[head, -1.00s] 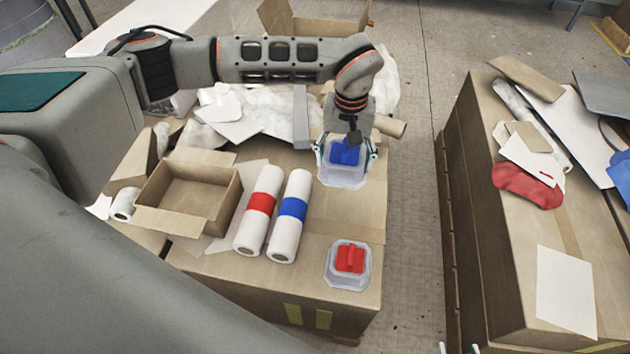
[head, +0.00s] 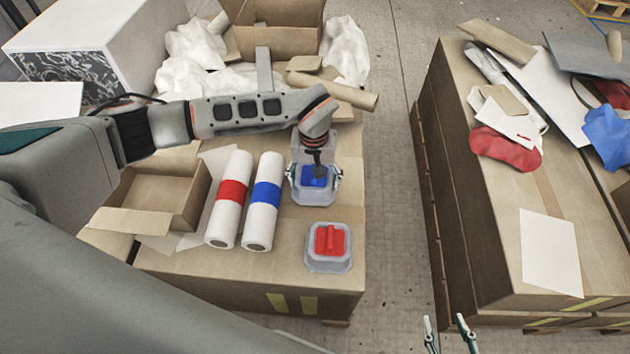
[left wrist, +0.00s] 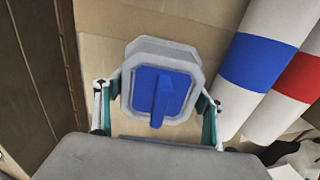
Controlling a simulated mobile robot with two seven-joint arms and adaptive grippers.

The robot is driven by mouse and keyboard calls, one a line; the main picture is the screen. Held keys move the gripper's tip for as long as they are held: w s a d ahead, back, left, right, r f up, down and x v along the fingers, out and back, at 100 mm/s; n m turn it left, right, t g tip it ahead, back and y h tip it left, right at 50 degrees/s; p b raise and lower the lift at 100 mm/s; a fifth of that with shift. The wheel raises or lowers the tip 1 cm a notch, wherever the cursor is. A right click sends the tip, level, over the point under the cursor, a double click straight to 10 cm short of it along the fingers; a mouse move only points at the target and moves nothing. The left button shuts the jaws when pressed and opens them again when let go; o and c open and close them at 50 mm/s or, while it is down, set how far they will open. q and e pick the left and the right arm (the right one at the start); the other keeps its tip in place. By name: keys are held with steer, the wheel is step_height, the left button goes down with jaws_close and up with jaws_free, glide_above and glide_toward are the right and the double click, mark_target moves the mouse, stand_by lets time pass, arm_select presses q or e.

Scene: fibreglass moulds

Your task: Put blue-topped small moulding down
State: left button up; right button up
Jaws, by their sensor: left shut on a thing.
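The blue-topped small moulding (head: 314,191) is a clear, squarish piece with a blue ridged top. My left gripper (head: 315,178) is shut on it from above, with a finger on each side. In the left wrist view the moulding (left wrist: 160,92) sits between the fingers, its blue top facing the camera. I cannot tell whether its base touches the cardboard box top. The red-topped small moulding (head: 328,247) stands just in front of it on the box. My right gripper (head: 447,335) shows only as open fingertips at the bottom edge, empty, over the floor.
Two white rolls, one with a red band (head: 230,198) and one with a blue band (head: 262,200), lie left of the moulding. An open carton (head: 157,195) is further left. Another cluttered box stack (head: 480,220) stands right, across a floor gap.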

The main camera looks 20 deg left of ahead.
arm_select(q)
steer(key=shift+f, duration=0.6)
steer(key=shift+r, duration=0.15)
steer(key=o, duration=1.3)
